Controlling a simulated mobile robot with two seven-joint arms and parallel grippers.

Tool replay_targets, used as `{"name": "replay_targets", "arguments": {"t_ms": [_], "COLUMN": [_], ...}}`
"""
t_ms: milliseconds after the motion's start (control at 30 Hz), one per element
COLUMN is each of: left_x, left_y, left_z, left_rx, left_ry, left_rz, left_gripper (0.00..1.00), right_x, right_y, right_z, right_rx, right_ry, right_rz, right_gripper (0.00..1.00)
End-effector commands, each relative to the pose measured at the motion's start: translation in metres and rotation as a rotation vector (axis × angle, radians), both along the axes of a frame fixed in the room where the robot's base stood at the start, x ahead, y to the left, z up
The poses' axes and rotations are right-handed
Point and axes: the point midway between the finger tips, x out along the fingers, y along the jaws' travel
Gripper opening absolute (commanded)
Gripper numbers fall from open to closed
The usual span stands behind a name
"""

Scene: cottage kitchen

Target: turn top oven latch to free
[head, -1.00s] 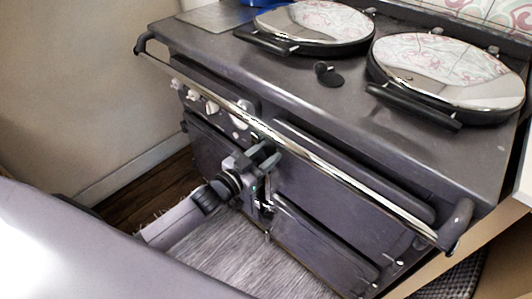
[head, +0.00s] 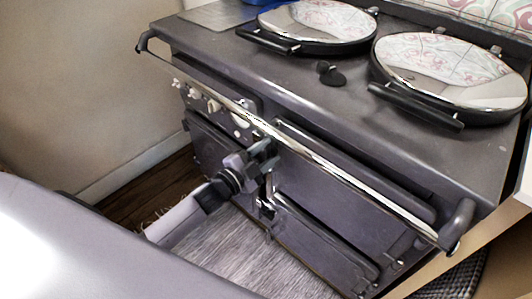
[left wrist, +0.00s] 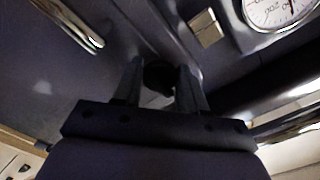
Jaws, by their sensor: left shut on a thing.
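The range cooker's dark front carries oven doors, with the upper right door (head: 335,185) behind the chrome rail. My left gripper (head: 266,152) is just below the rail, at the left edge of that door. In the left wrist view my left gripper (left wrist: 160,72) is shut on a dark, rounded knob-like part (left wrist: 158,77), which looks like the top oven latch. Its fingers hide much of it, and its turn angle is hard to tell. My right gripper is not in view.
The chrome rail (head: 330,168) runs across the front, close above my gripper. A round dial (left wrist: 280,10) and a chrome handle (left wrist: 70,22) show in the left wrist view. Two domed hob lids (head: 450,70) are on top.

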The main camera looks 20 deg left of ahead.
Motion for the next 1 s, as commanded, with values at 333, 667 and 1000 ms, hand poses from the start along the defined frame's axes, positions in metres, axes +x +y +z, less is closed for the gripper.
{"name": "replay_targets", "arguments": {"t_ms": [333, 667, 1000], "left_x": [0.0008, 0.0008, -0.0003], "left_y": [-0.0026, -0.0035, -0.0012], "left_z": [0.0045, 0.0046, 0.0015], "left_rx": [0.050, 0.050, 0.047], "left_ry": [-0.029, -0.029, -0.020], "left_rz": [-0.006, -0.007, -0.003], "left_gripper": [0.00, 0.55, 0.67], "right_x": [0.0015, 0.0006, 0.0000], "right_y": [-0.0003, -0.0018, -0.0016], "right_z": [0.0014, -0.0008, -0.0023], "right_rx": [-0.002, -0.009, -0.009], "right_ry": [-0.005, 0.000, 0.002], "right_rz": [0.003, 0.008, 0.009], "right_gripper": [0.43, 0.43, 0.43]}}
